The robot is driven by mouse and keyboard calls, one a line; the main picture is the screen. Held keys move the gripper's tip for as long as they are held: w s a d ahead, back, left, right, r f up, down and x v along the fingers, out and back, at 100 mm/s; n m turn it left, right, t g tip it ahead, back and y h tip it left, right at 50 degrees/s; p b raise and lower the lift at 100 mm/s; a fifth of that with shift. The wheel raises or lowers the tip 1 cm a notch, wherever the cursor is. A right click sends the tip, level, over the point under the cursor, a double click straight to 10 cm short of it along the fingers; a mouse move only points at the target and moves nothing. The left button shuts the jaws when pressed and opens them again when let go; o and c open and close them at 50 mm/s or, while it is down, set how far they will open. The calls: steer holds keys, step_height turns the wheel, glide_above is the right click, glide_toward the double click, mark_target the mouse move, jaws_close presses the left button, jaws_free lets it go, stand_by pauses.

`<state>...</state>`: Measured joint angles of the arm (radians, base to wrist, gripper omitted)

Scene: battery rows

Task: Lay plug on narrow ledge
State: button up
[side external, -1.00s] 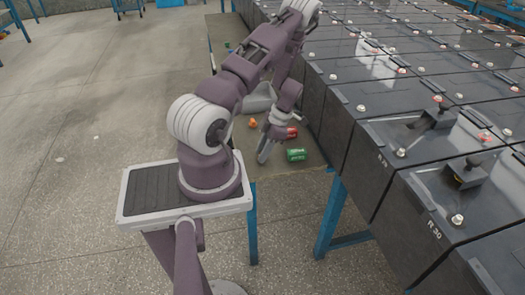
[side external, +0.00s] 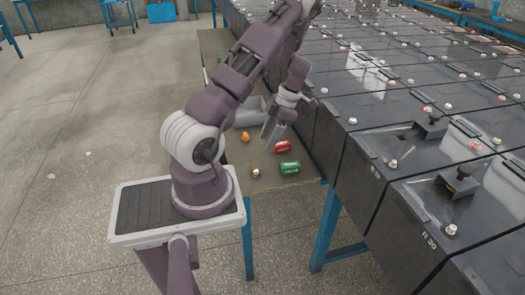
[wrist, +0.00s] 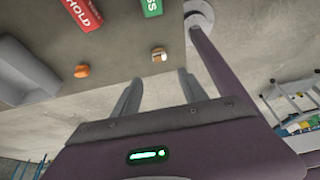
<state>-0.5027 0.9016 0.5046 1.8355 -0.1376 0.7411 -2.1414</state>
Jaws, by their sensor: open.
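A small white-and-brown piece (side external: 255,172), which may be the plug, rests on the grey-brown table near its left front edge; it also shows in the wrist view (wrist: 158,54). An orange piece (side external: 245,137) lies farther back, and in the wrist view (wrist: 82,70); I cannot tell for certain which is the plug. My gripper (side external: 270,136) is open and empty, raised above the table behind the white-and-brown piece. Its two fingers stand apart in the wrist view (wrist: 160,92). I cannot clearly make out which surface is the narrow ledge.
Rows of dark batteries (side external: 345,165) rise along the table's right side. Open floor (side external: 80,130) lies to the left.

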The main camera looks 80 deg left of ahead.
steer(key=w+d+r+m+t, duration=0.3)
steer(key=d+r+m, duration=0.5)
steer(key=d+r, duration=0.15)
steer(key=w+d+r+m+t, duration=0.2)
steer(key=w+d+r+m, duration=0.1)
steer(key=d+r+m, duration=0.7)
steer(key=s+d+r+m+t, duration=0.2)
steer(key=s+d+m, duration=0.4)
steer(key=m, duration=0.3)
steer(key=s+d+r+m+t, duration=0.3)
steer(key=s+d+r+m, duration=0.2)
steer(key=m, duration=0.4)
steer(key=shift+s+d+r, duration=0.3)
steer(key=shift+s+d, duration=0.35)
steer(key=shift+s, duration=0.35)
steer(key=shift+c, duration=0.3)
